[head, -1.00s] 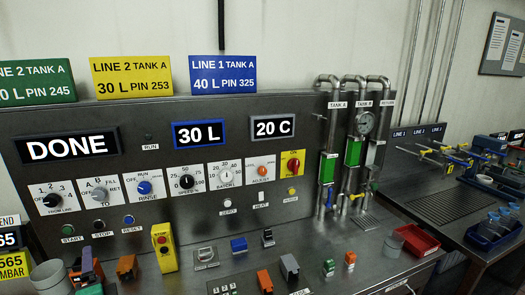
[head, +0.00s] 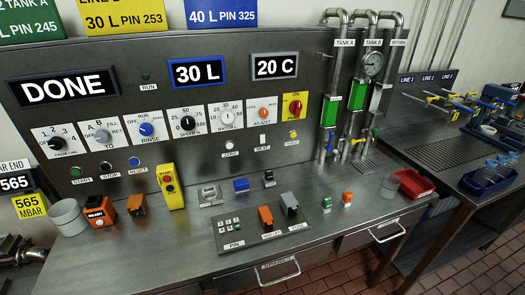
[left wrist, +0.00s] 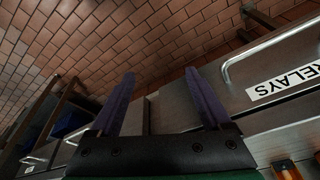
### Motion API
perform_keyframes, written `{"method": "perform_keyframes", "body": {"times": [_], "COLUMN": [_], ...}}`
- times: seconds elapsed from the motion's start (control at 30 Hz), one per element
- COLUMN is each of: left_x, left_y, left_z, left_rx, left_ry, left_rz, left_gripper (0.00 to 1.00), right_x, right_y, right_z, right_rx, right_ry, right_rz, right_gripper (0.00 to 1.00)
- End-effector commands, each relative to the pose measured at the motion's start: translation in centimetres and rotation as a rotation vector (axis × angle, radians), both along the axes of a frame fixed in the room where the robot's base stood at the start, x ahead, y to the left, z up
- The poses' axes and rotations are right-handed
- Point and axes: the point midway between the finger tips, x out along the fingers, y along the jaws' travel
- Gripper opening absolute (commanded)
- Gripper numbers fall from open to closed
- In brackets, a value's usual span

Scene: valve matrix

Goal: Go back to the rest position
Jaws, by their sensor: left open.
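My left gripper (left wrist: 160,100) shows in the left wrist view with its two dark fingers spread apart and nothing between them. It is clear of the control panel, with brick floor and the bench's drawer front beyond it. Neither gripper shows in the head view. The control panel (head: 300,92) stands at the back of the steel bench (head: 150,240). Its displays read DONE (head: 62,88), 30 L (head: 197,72) and 20 C (head: 273,67).
A drawer labelled RELAYS (left wrist: 280,85) has a bar handle (left wrist: 235,68) near the gripper. A grey cup (head: 68,217), a yellow switch box (head: 170,185) and a red bin (head: 412,184) stand on the bench. A second bench (head: 450,150) is at right. Brick floor (head: 480,265) is clear in front.

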Motion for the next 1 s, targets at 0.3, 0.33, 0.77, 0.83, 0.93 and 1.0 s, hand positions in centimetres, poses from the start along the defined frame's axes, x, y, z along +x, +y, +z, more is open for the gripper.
{"method": "perform_keyframes", "body": {"times": [0.3, 0.33, 0.77, 0.83, 0.93, 1.0], "left_x": [-5.5, -6.9, -20.0, -20.0, -20.0, -20.0], "left_y": [0.7, 0.9, 3.3, 3.3, 3.3, 3.3], "left_z": [-22.2, -24.6, -36.5, -36.5, -36.5, -36.5], "left_rx": [0.010, 0.012, 0.024, 0.024, 0.024, 0.024], "left_ry": [0.091, 0.103, 0.172, 0.172, 0.172, 0.172], "left_rz": [-0.017, -0.019, -0.040, -0.040, -0.040, -0.040], "left_gripper": [0.81, 0.81, 0.81, 0.81, 0.81, 0.81], "right_x": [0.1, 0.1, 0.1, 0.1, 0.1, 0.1], "right_y": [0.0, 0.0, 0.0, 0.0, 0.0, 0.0], "right_z": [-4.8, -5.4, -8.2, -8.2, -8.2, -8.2], "right_rx": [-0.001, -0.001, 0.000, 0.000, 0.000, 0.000], "right_ry": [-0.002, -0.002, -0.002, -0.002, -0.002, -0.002], "right_rz": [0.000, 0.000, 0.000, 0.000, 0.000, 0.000], "right_gripper": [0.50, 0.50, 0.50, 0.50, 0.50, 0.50]}}
